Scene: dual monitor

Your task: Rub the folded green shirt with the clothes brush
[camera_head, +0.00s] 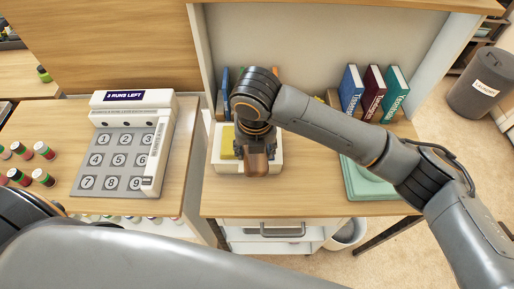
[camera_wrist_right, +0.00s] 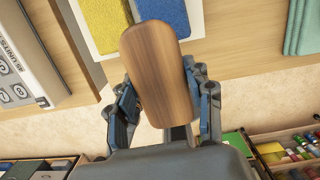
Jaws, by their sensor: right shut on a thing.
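The clothes brush (camera_head: 257,161) has a brown wooden back. My right gripper (camera_wrist_right: 160,112) is shut on it, and its fingers lie on both sides of the wood in the right wrist view. The brush (camera_wrist_right: 158,62) hangs over the front of a white tray; its bristles are hidden. The folded green shirt (camera_head: 368,182) lies on the desk to the right of the brush, partly covered by my right arm. A corner of the shirt (camera_wrist_right: 303,28) shows at the upper right of the wrist view. My left gripper is out of view.
The white tray (camera_head: 275,167) holds a yellow cloth (camera_head: 227,142) and a blue one (camera_wrist_right: 162,12). Books (camera_head: 373,92) stand behind the shirt. A number-pad board (camera_head: 120,160) is on the left desk. Bare desk (camera_head: 310,195) lies between tray and shirt.

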